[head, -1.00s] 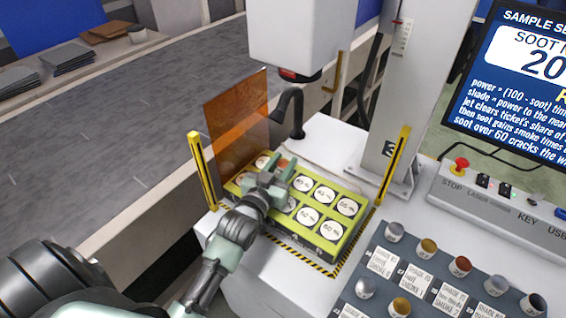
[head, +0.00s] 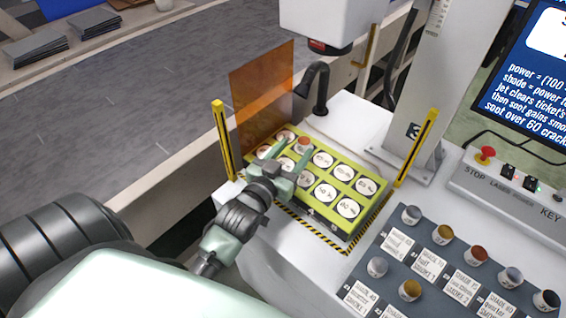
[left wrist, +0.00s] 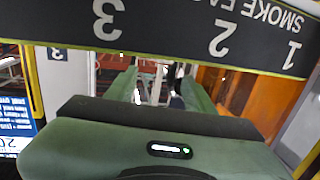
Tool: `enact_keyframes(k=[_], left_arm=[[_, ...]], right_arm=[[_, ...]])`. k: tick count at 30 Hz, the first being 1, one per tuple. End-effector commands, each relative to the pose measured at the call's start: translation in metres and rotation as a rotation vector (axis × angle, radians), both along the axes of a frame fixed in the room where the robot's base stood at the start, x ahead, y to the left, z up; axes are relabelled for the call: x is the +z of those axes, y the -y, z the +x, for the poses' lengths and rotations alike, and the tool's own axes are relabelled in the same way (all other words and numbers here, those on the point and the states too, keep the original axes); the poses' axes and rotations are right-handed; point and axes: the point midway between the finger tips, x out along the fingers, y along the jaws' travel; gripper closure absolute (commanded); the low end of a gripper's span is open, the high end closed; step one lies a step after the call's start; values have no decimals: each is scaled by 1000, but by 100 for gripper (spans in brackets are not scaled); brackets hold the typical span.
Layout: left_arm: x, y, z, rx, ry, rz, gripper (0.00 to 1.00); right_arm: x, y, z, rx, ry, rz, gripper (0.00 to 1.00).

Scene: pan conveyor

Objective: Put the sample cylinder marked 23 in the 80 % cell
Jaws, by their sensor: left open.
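The yellow-green tray (head: 330,226) holds round white cells in two rows, with percent labels too small to read surely. A copper-topped cylinder (head: 304,145) stands in the tray's back row; its number is unreadable. My left gripper (head: 290,164) is over the tray's left part, fingers apart, just on the near side of this cylinder. In the left wrist view its two green fingers (left wrist: 162,92) are spread, with a gap between them. I cannot tell which cell is the 80 % one. My right gripper is not in view.
A dark rack (head: 388,258) at lower right holds several cylinders with shade cards. An orange screen (head: 262,95) stands behind the tray, with yellow posts (head: 224,140) either side. A machine head (head: 330,25) hangs above. A control box (head: 505,185) is at right.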

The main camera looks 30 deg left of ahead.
Motion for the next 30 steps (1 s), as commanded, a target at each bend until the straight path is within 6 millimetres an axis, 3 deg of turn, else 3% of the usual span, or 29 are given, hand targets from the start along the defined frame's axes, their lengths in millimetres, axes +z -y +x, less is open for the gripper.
enact_keyframes(k=[3, 10, 30], left_arm=[[0, 1, -26, 1, -2, 0, 46], [4, 2, -53, 1, 3, 0, 46], [6, 3, -57, 1, 6, 1, 46]], right_arm=[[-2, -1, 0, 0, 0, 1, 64], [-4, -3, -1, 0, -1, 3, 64], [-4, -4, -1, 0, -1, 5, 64]])
